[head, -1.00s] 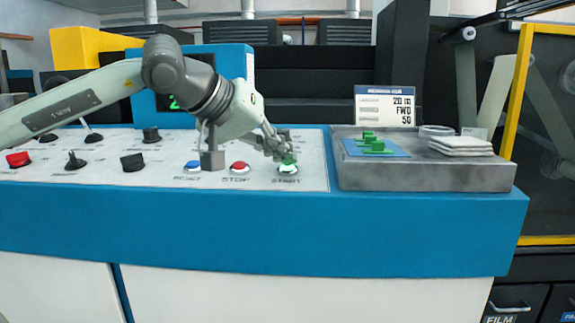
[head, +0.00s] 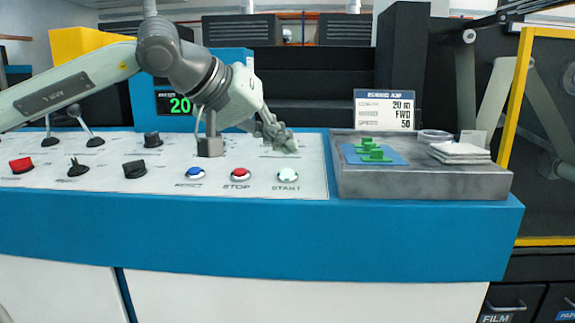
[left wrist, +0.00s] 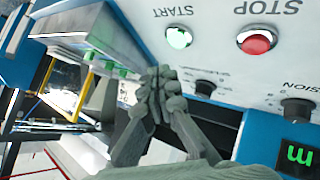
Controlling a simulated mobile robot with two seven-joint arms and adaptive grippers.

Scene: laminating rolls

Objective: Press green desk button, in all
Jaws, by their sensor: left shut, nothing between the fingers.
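The green START button (head: 287,175) is a pale, bright green round button in a metal ring on the white panel, uncovered. It also shows in the left wrist view (left wrist: 178,38). My left gripper (head: 287,145) is shut and empty. It appears above and behind the button in the head view, apart from it. In the left wrist view the closed fingertips (left wrist: 158,76) are clear of the button. My right gripper is not in view.
The red STOP button (head: 239,175) and blue button (head: 195,175) sit left of START. Black knobs (head: 134,169) and a red switch (head: 20,165) lie farther left. A grey tray (head: 425,185) with green pieces stands right. A display (head: 177,103) shows 20.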

